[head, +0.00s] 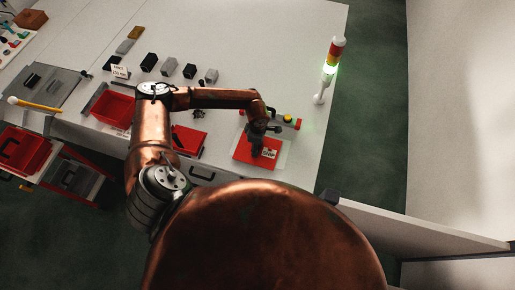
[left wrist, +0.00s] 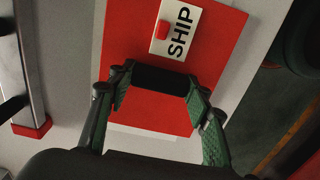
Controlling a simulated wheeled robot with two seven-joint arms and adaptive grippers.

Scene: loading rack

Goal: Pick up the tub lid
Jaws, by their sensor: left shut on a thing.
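The tub lid (head: 242,152) is a flat red square near the table's right front edge, with a white SHIP label (left wrist: 180,32) on it. It also shows in the left wrist view (left wrist: 218,38). My left gripper (head: 258,148) is over the lid, pointing down. In the left wrist view my left gripper (left wrist: 160,88) has its green-padded fingers on either side of a dark bar (left wrist: 160,78), which looks like the lid's handle. The fingers hide part of the lid. I cannot tell whether the lid is lifted. My right gripper is not in view.
A device with a yellow button (head: 287,118) and red ends stands just behind the lid. Several small blocks (head: 169,67) line the table at back left. Red bins (head: 28,152) are at far left.

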